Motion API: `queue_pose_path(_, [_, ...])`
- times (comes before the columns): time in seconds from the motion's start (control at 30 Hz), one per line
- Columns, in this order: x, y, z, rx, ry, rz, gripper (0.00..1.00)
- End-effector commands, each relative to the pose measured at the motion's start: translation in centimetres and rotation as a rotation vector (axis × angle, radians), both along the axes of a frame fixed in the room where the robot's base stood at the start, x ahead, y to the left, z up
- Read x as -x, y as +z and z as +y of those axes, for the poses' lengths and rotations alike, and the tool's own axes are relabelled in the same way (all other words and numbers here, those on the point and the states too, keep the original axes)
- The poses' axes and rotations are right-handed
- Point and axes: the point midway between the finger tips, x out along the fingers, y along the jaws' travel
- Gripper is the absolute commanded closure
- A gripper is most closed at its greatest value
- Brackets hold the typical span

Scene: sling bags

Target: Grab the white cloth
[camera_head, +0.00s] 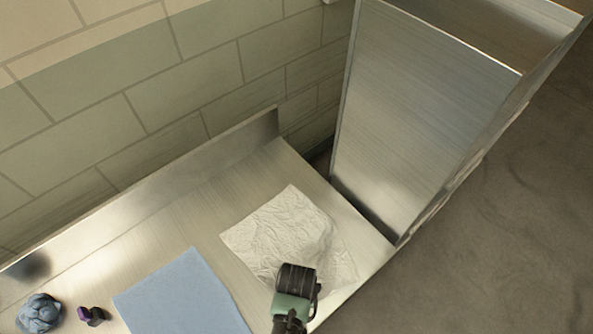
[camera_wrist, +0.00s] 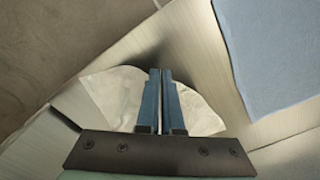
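The white cloth (camera_head: 265,235) lies crumpled on the steel counter, with raised folds near my gripper. My gripper (camera_head: 292,300) is over its front edge in the head view, where its body hides the fingers. In the wrist view my gripper's blue fingers (camera_wrist: 161,72) are almost together, with only a thin line between them. The white cloth (camera_wrist: 112,92) fans out on both sides of the fingers with a curved edge, and appears pinched between them. The exact pinch point is hidden.
A flat blue cloth (camera_head: 180,297) lies left of the white cloth. A crumpled blue-grey item (camera_head: 40,313) and a small dark purple item (camera_head: 92,315) are farther left. A tall steel panel (camera_head: 425,120) stands at the right, and a tiled wall (camera_head: 170,100) behind.

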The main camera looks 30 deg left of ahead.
Motion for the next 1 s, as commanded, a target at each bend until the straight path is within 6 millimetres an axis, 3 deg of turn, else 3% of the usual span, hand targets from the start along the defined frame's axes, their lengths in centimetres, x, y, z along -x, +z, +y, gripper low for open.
queue_pose_path(0.23, [0.0, 0.6, 0.0, 0.000, 0.000, 0.000, 1.00])
queue_pose_path(0.53, [-0.1, 7.1, 0.0, -0.001, 0.000, -0.004, 1.00])
queue_pose_path(0.83, [-0.1, 10.4, 0.0, -0.001, 0.000, -0.004, 1.00])
queue_pose_path(1.0, [-0.2, 14.6, 0.0, -0.002, 0.000, -0.007, 1.00])
